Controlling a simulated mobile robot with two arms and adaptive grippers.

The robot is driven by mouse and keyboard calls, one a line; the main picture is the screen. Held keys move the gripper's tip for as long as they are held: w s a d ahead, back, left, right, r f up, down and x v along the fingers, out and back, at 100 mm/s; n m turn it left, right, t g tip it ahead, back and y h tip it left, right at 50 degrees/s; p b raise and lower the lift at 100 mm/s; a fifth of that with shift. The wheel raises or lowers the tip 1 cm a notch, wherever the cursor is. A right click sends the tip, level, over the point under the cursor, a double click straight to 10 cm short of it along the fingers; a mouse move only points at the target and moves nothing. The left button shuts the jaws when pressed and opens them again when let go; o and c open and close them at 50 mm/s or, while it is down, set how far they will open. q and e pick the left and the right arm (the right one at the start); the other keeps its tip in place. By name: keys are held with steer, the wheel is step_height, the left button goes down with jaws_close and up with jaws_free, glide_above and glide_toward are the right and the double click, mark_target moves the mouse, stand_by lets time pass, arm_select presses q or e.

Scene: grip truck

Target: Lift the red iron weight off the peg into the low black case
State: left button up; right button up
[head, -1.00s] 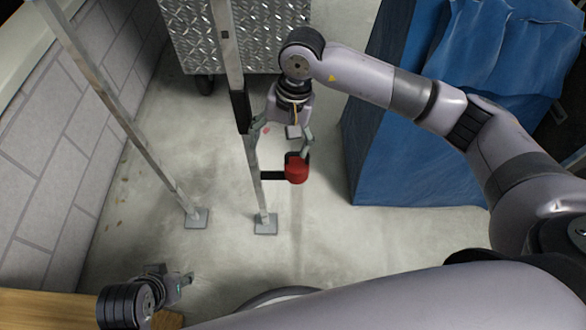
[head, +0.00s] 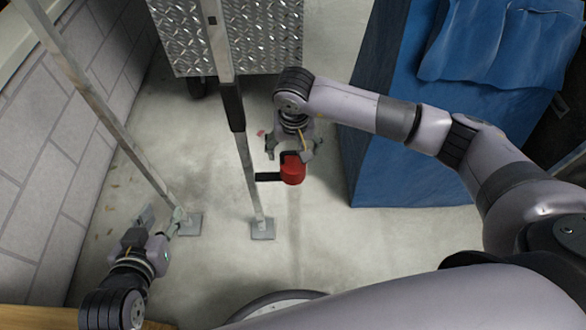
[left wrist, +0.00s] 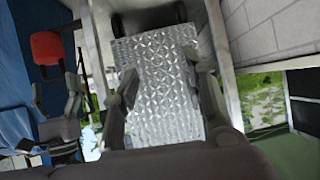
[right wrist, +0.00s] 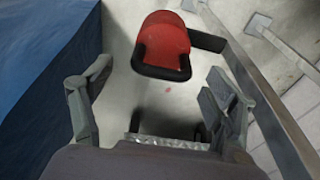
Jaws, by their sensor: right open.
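The red iron weight (head: 293,171), with a black handle, hangs on a short black peg (head: 267,177) that sticks out from an upright metal post. It also shows in the right wrist view (right wrist: 165,42) and the left wrist view (left wrist: 47,48). My right gripper (head: 289,151) is open just behind the weight, its fingers spread to either side of the handle. In the right wrist view the handle lies ahead between the fingers; I see no grip on it. My left gripper (head: 164,222) is open and empty near the left post. I cannot make out the low black case.
The metal post (head: 246,165) with the peg stands close left of my right gripper. Another post (head: 118,130) slants at left by the block wall (head: 50,165). A diamond-plate cart (head: 266,38) is behind; a blue-covered block (head: 395,180) is at right. Bare floor lies between.

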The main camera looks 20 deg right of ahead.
mark_target(293, 164)
steer(key=f, duration=0.1)
steer(key=f+b, duration=0.1)
steer(key=f, duration=0.3)
steer(key=shift+w+b, duration=0.3)
steer(key=shift+w, duration=0.05)
steer(key=shift+f, duration=0.1)
arm_select(q)
steer(key=w+d+r+t+h, duration=0.1)
steer(key=w+d+r+t, duration=0.1)
steer(key=r, duration=0.4)
steer(key=shift+w+r+t, duration=0.3)
steer(key=shift+w+t, duration=0.5)
steer(key=shift+t, duration=0.4)
arm_select(e)
jaws_close()
steer(key=shift+w+r, duration=0.15)
steer(key=shift+r, duration=0.05)
